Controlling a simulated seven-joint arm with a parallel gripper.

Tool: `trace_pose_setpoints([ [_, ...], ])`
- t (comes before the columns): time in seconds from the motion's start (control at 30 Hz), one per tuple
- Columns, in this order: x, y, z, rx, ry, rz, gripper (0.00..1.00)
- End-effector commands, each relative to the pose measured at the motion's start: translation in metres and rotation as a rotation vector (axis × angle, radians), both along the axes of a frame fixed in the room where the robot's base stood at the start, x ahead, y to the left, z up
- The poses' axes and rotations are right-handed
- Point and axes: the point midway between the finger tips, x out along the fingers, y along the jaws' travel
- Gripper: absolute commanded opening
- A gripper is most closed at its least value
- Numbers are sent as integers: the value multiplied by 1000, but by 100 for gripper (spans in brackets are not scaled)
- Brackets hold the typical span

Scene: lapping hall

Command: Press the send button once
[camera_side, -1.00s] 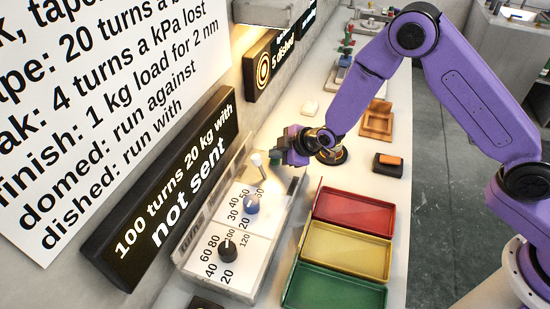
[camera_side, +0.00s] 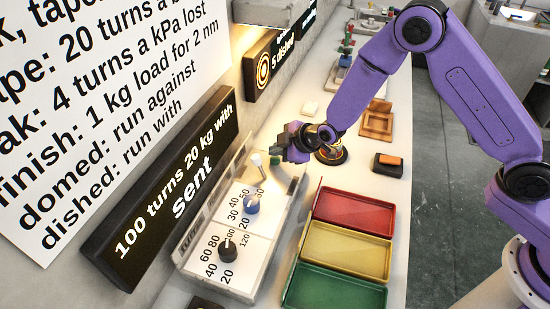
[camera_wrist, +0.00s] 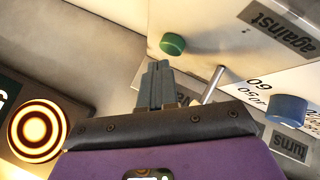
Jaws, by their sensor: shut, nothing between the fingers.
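A round green button (camera_wrist: 172,44), apparently the send button, sits on the pale panel in the wrist view. In the side view only a small bit of green (camera_side: 275,160) shows beside my gripper. My gripper (camera_side: 284,150) is shut and empty. In the wrist view its fingertips (camera_wrist: 157,66) lie just below the green button, with a small gap in the picture. The dark display (camera_side: 165,190) reads "100 turns 20 kg with" and "sent".
The panel carries a lever switch (camera_side: 257,160), a blue knob (camera_side: 251,204) and a black knob (camera_side: 228,250). Red (camera_side: 352,212), yellow (camera_side: 345,251) and green (camera_side: 335,289) trays stand to the right. An orange-topped block (camera_side: 389,164) lies beyond them.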

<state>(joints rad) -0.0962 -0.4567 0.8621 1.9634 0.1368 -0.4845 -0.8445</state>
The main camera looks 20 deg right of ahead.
Motion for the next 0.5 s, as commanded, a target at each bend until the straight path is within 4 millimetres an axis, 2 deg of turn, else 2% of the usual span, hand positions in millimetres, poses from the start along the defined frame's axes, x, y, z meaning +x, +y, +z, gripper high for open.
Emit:
trace_pose_setpoints([
  [0.37,0,0,4,0,-1,-1,0],
  [0.5,0,0,11,1,-3,0,0],
])
